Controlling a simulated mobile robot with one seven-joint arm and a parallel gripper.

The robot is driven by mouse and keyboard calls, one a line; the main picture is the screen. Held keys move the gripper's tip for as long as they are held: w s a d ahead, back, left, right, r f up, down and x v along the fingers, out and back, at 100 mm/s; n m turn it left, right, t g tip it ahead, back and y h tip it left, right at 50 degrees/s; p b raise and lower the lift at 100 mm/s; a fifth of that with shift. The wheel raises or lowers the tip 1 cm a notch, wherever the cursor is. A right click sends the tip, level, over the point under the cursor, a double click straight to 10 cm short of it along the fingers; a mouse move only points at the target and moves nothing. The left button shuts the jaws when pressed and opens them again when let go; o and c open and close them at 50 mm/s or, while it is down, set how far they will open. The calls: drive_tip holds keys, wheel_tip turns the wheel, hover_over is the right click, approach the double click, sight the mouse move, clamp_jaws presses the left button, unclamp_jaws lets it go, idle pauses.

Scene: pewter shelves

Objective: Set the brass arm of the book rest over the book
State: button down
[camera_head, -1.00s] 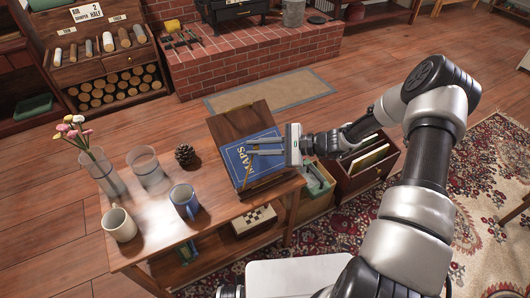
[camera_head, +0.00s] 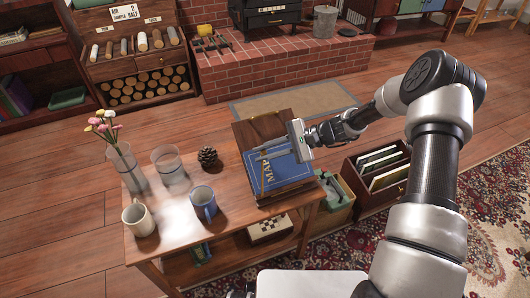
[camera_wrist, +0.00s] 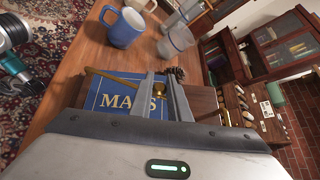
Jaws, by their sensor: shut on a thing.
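The blue book (camera_head: 286,174) marked MAPS lies on the tilted wooden book rest (camera_head: 262,128) at the table's right end. It also shows in the wrist view (camera_wrist: 108,98). The thin brass arm (camera_head: 263,181) crosses above the book's left part in the head view. In the wrist view the brass arm (camera_wrist: 118,78) runs in from the left to a brass knob between the fingertips. My gripper (camera_head: 262,154) is shut on the brass arm near the book's upper edge. My fingers (camera_wrist: 164,88) hide part of the book. I cannot tell whether the arm touches the cover.
A blue mug (camera_head: 203,205), a cream mug (camera_head: 138,220), a glass (camera_head: 169,165), a flower vase (camera_head: 124,168) and a pinecone (camera_head: 207,157) stand left of the rest. Crates (camera_head: 376,190) stand on the floor to the right.

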drive_tip(key=c, duration=1.7)
unclamp_jaws()
drive_tip(key=shift+o, duration=0.2)
drive_tip(key=p+v, duration=0.2)
drive_tip(key=v, duration=1.5)
drive_tip(key=shift+d, duration=0.2)
drive_tip(key=s+a+r+n+g+h, duration=0.1)
drive_tip(key=s+a+r+n+h, duration=0.25)
drive_tip(key=r, duration=0.55)
drive_tip(key=s+d+r+n+t+h, duration=0.1)
drive_tip(key=s+r+n+t+h, duration=0.15)
drive_tip(key=s+r, duration=0.4)
drive_tip(key=s+d+r+n+t+h, duration=0.2)
drive_tip(key=s+r+h, duration=0.2)
drive_tip(key=s, duration=0.5)
drive_tip(key=s+d+r+n+t+h, duration=0.1)
drive_tip(key=s+r+n+t+h, duration=0.15)
drive_tip(key=s+r, duration=0.4)
wheel_tip(320, 180, up, 16)
drive_tip(key=s+p, duration=0.2)
drive_tip(key=p, duration=1.5)
drive_tip(key=shift+d+m+p, duration=0.25)
drive_tip(key=shift+m+p, duration=0.1)
drive_tip(key=shift+p, duration=0.05)
